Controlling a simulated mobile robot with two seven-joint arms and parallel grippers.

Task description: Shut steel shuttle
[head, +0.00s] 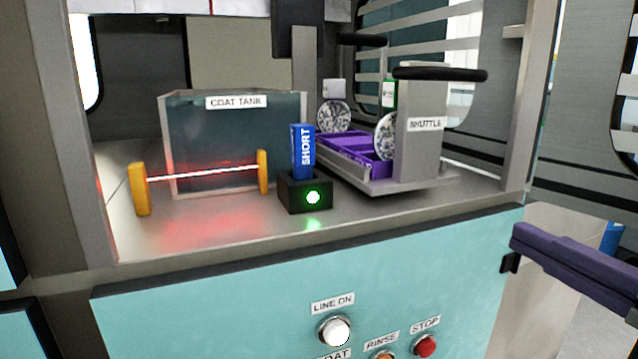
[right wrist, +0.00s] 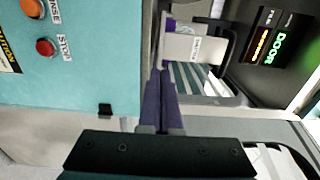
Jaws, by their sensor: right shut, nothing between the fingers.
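The steel shuttle (head: 422,160) stands on the bench inside the machine, right of centre in the head view. It has an upright plate labelled SHUTTLE, a black bar handle (head: 440,74) on top, and a purple tray (head: 352,155) with patterned discs between its ends. Its labelled plate also shows in the right wrist view (right wrist: 192,48). My right gripper (head: 516,238) is shut and empty, outside the bench's front right corner and apart from the shuttle. Its purple fingers, together in the right wrist view (right wrist: 161,74), point towards the machine. My left gripper is not in view.
A glass COAT TANK (head: 235,140) stands left of the shuttle. In front are yellow posts with a red beam and a blue SHORT block (head: 302,150) on a black base with a green light. A frame post (head: 518,110) stands at right. A lit DOOR display (right wrist: 272,48) shows.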

